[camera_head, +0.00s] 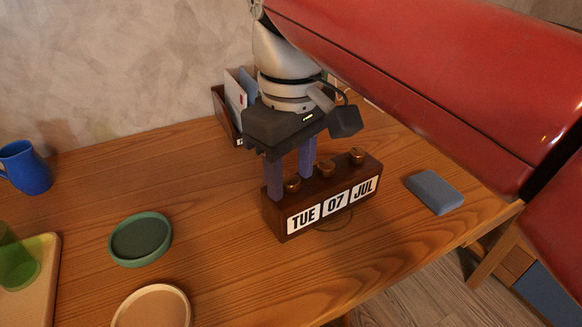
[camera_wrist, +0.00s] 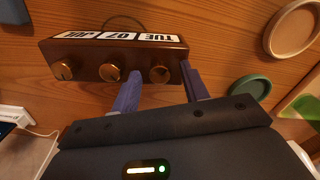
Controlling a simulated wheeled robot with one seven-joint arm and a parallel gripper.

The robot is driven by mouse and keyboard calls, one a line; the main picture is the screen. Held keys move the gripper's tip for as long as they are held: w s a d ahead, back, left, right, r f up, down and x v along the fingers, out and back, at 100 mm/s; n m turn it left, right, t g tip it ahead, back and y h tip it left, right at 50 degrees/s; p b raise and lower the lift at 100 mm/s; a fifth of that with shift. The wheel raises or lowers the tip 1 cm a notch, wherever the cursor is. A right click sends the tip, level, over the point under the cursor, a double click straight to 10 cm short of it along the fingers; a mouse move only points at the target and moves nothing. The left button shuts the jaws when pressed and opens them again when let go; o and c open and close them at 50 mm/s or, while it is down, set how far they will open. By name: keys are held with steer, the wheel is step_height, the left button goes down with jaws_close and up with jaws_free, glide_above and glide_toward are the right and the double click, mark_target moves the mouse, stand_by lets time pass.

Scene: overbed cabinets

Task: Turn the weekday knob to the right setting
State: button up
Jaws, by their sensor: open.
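A dark wooden calendar block (camera_head: 277,222) stands on the table, with white cards reading TUE, 07 and JUL. Three brass knobs sit along its top. The weekday knob (camera_head: 292,182) is above the TUE card. My gripper (camera_head: 290,187) points down over this end of the block, its fingers open on either side of the weekday knob. In the wrist view the block is upside down, and the weekday knob (camera_wrist: 159,74) shows between the spread fingers (camera_wrist: 160,69), with gaps on both sides. The middle knob (camera_wrist: 109,72) and month knob (camera_wrist: 63,70) are outside the fingers.
A grey-blue box (camera_head: 435,192) lies right of the block. A green dish (camera_head: 140,239) and a tan dish (camera_head: 152,307) lie to its left. A blue mug (camera_head: 25,167) and a tray with a green cup (camera_head: 18,262) are far left. A letter holder (camera_head: 226,115) stands behind.

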jaws_close()
steer(key=m+p, duration=0.2)
steer(key=m, duration=0.2)
steer(key=shift+r, duration=0.1)
steer(key=shift+m+p, duration=0.35)
steer(key=shift+m, duration=1.45)
jaws_free()
